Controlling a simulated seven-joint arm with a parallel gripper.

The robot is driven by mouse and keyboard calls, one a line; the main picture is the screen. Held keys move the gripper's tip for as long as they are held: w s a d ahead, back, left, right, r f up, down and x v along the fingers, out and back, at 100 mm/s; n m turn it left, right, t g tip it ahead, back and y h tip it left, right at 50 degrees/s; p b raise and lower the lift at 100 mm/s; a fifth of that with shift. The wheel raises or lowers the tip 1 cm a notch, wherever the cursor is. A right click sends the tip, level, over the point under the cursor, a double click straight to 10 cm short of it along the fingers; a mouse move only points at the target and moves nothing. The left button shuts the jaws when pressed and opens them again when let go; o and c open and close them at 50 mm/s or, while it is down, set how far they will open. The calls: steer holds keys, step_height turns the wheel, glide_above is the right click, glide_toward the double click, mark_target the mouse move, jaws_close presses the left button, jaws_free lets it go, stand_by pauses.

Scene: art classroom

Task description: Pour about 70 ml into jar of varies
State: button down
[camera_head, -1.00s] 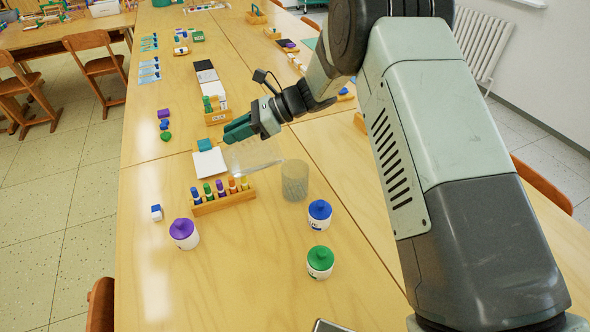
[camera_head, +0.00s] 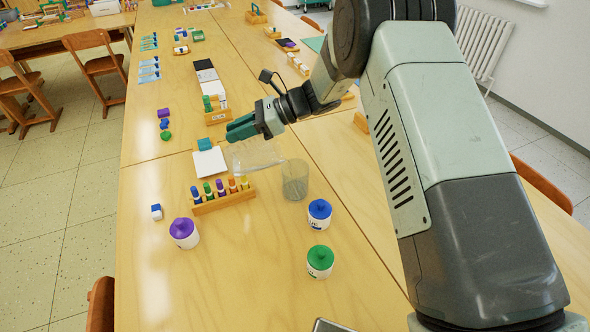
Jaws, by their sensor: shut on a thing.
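My gripper (camera_head: 241,127) has teal fingers and is shut on a clear container (camera_head: 258,154). The container is held above the table and lies tilted nearly on its side, its right end close to the rim of a grey see-through jar (camera_head: 296,182). The jar stands upright on the table. I cannot make out whether any liquid is running between them, or the level in either one.
A wooden rack (camera_head: 222,201) of coloured markers stands just left of the jar. Lidded pots in purple (camera_head: 184,233), blue (camera_head: 319,213) and green (camera_head: 320,262) stand in front. A white pad (camera_head: 208,162) lies behind the rack.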

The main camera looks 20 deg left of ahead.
steer(key=shift+w+d+r+y, duration=0.15)
steer(key=shift+w+d+y, duration=0.1)
steer(key=shift+d+y, duration=0.15)
stand_by(1.0)
steer(key=a+h, duration=0.1)
steer(key=s+a+t+h, duration=0.2)
steer(key=h, duration=0.1)
steer(key=shift+a+f, duration=0.3)
steer(key=shift+f, duration=0.25)
steer(key=shift+s+a+f+t+h, duration=0.2)
steer(key=shift+t+h, duration=0.1)
steer(key=shift+h, duration=0.3)
stand_by(0.9)
steer(key=s+a+f+t+h, duration=0.3)
steer(key=a+f+t+h, duration=0.1)
steer(key=a+f+h, duration=0.2)
steer(key=shift+s+f+h+b, duration=0.2)
steer(key=shift+h+b, duration=0.2)
steer(key=shift+h, duration=0.3)
